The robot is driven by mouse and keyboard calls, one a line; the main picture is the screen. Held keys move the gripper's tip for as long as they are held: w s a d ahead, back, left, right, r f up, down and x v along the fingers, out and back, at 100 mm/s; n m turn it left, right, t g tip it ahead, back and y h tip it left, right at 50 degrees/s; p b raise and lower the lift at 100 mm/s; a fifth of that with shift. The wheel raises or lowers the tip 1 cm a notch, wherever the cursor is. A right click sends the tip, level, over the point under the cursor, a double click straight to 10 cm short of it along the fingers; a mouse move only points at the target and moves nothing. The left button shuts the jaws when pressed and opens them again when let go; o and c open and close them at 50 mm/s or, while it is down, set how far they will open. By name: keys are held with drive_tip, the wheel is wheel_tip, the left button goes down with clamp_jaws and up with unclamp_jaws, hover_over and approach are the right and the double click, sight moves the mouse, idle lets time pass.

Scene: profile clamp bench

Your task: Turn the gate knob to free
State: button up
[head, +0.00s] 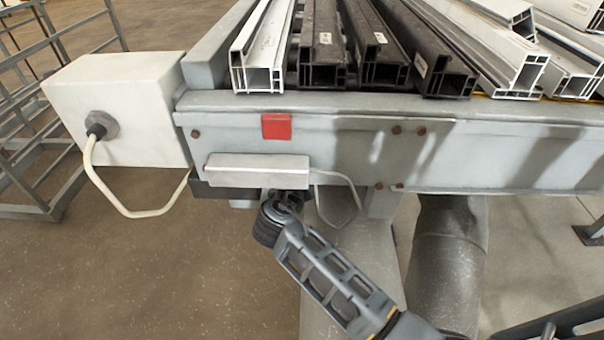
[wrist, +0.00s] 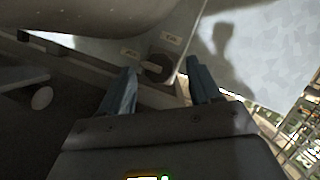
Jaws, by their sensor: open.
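The gate knob (wrist: 160,62) shows in the wrist view as a dark round piece with a paler bar across it, which points roughly left. Two small pale labels sit by it, one to its upper left (wrist: 130,52) and one to its upper right (wrist: 172,39); I cannot read them surely. My gripper (wrist: 161,68) is open, with its two blue-grey fingers apart on either side of the knob in the picture. I cannot tell whether either finger touches it. In the head view the knob is hidden, and my gripper's fingers are hidden below the bench front.
The bench front (head: 350,140) has a red square (head: 276,126) and a grey box (head: 257,168) with a cable. White and dark profiles (head: 323,60) lie on top. A white cabinet (head: 120,105) juts out at left. A thick grey leg (head: 446,265) stands below.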

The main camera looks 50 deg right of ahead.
drive_tip(key=v, duration=0.6)
drive_tip(key=shift+a, duration=0.2)
drive_tip(key=shift+s, duration=0.1)
